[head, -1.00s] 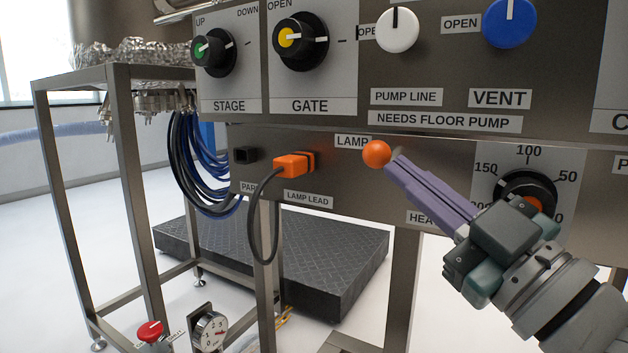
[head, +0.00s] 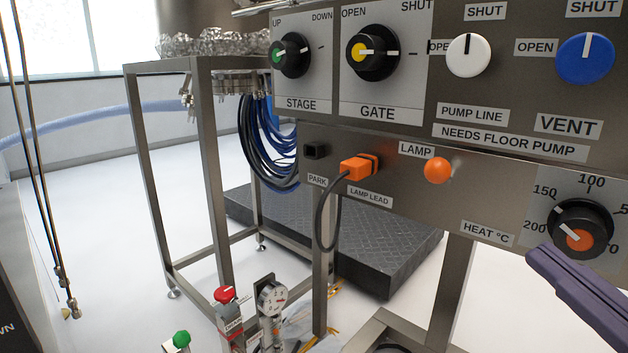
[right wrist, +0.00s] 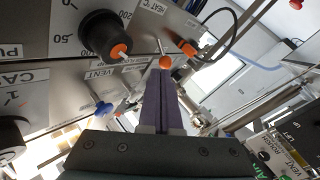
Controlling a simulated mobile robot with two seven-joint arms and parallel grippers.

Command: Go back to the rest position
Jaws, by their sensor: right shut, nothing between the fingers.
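My right gripper (head: 540,258) comes in from the lower right in the head view, with its purple fingers shut and empty. It is in front of the panel, just below the HEAT dial (head: 580,238) and apart from the orange LAMP knob (head: 437,170). In the right wrist view the shut fingers (right wrist: 161,78) point toward the orange knob (right wrist: 165,62), which shows just beyond their tips. Whether they touch cannot be told from that view alone, but the head view shows a clear gap. My left gripper is not in view.
The panel carries STAGE (head: 290,55) and GATE (head: 370,52) knobs, a white PUMP LINE knob (head: 468,55) and a blue VENT knob (head: 585,58). An orange lamp lead plug (head: 356,168) sits left of the LAMP knob. A metal frame (head: 208,150) stands at left.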

